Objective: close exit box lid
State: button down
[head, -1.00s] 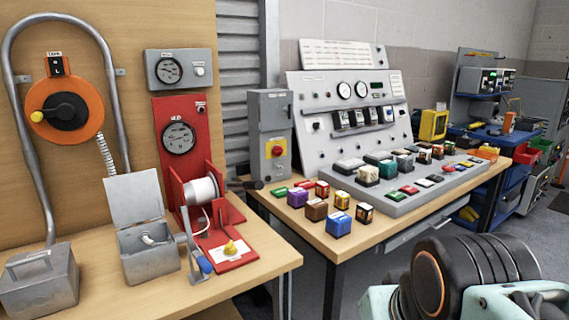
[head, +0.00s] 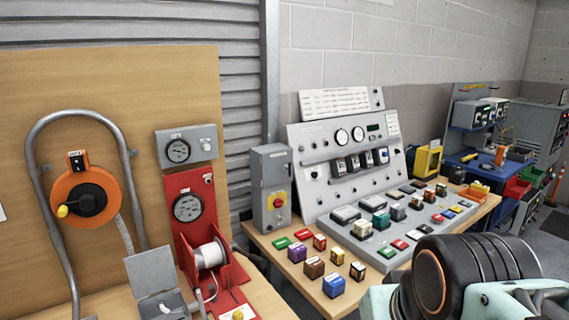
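The exit box (head: 163,303) is a small grey metal box on the wooden bench at the lower left of the head view. Its lid (head: 151,271) stands open, raised at the back of the box. A light-coloured cable end shows inside the box, and the box's lower part is cut off by the frame's bottom edge. My arm shows at the lower right, apart from the box. My gripper itself is outside the view.
A red stand with a white spool (head: 209,253) is just right of the box. An orange reel (head: 86,198) and a bent grey conduit (head: 50,240) are at the left. A control console (head: 345,170) and several coloured blocks fill the right-hand table.

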aim_at(154, 271)
jog(key=u, duration=1.35)
jog(key=i+l, duration=0.1)
jog(key=i, duration=0.3)
jog(key=i+l, duration=0.1)
jog(key=i, duration=0.3)
jog(key=i+z, duration=0.25)
jog(key=i+j, duration=0.05)
